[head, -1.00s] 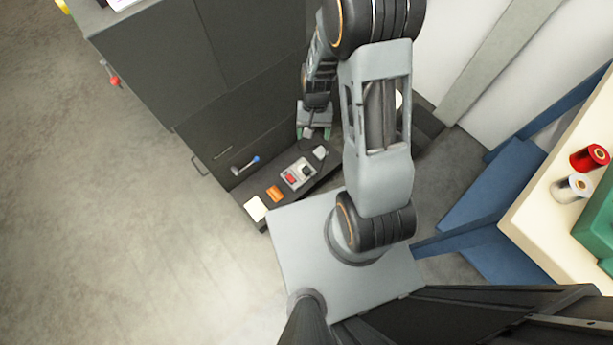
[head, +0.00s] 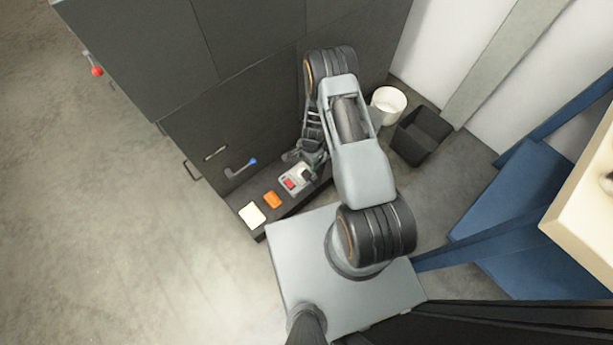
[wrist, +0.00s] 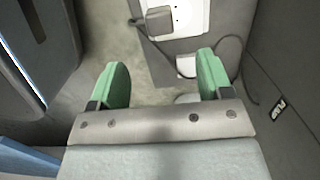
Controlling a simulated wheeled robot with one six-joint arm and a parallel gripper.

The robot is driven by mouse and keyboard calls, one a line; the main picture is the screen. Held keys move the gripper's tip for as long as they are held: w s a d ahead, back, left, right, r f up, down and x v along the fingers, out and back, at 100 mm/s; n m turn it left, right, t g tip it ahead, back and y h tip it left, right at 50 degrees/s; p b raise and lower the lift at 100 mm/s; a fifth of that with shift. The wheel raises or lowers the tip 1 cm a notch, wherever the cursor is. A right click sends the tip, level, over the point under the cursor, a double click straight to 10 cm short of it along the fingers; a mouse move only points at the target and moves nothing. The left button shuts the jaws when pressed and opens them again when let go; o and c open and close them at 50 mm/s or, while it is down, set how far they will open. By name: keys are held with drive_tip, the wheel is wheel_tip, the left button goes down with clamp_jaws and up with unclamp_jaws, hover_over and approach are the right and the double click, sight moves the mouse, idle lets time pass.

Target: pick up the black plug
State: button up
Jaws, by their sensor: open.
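A dark grey-black block that looks like the black plug (wrist: 158,22) sits on a white plate (wrist: 185,18) at the top of the wrist view. A dark cord runs beside it. In the head view the plate is a pale unit (head: 296,179) with a red switch, on a dark ledge; the plug is hard to make out there. My gripper (wrist: 163,78) is open, its two green fingers apart with nothing between them. The plug lies beyond the fingertips, apart from them. In the head view my gripper (head: 305,153) is close beside the unit, partly hidden by my arm.
A white bucket (head: 388,104) and a black bin (head: 421,135) stand to the right. Open floor lies left.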

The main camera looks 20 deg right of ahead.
sight(307, 173)
drive_tip(key=f+b, duration=0.1)
drive_tip(key=f, duration=0.2)
drive_tip(key=f+b, duration=0.2)
drive_tip(key=f, duration=0.2)
drive_tip(key=a+f+b, duration=0.1)
drive_tip(key=f, duration=0.2)
drive_tip(key=shift+s+f, duration=0.2)
drive_tip(key=shift+f, duration=0.2)
drive_tip(key=shift+c, duration=0.2)
drive_tip(key=c, duration=1)
drive_tip(key=shift+r, duration=0.1)
